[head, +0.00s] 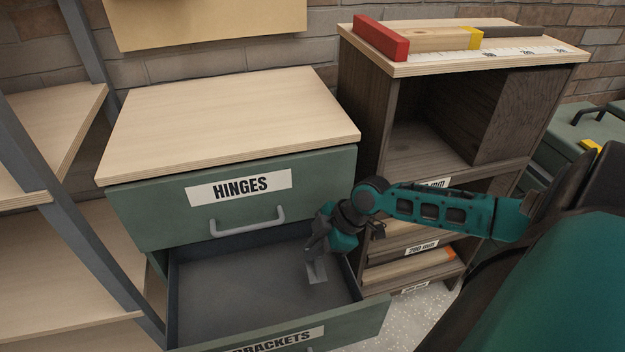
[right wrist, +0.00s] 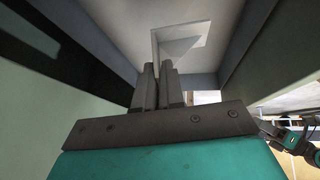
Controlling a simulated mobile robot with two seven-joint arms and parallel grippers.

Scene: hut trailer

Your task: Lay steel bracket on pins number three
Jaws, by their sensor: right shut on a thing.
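The steel bracket (head: 317,272) is a small light grey angled piece, low in the open drawer marked BRACKETS (head: 282,338), near its right side. My right gripper (head: 318,249) reaches down into this drawer and is shut on the bracket's upper end. In the right wrist view, the two fingers (right wrist: 159,86) are close together, with the bracket (right wrist: 181,47) just beyond their tips. I cannot tell whether the bracket still touches the drawer floor. No numbered pins show in either view.
The shut HINGES drawer (head: 238,187) and a wooden cabinet top (head: 225,115) lie above the open drawer. A shelf unit (head: 374,105) on the right carries a ruled board with red and yellow blocks. Shelves (head: 45,140) stand at left. The open drawer otherwise looks empty.

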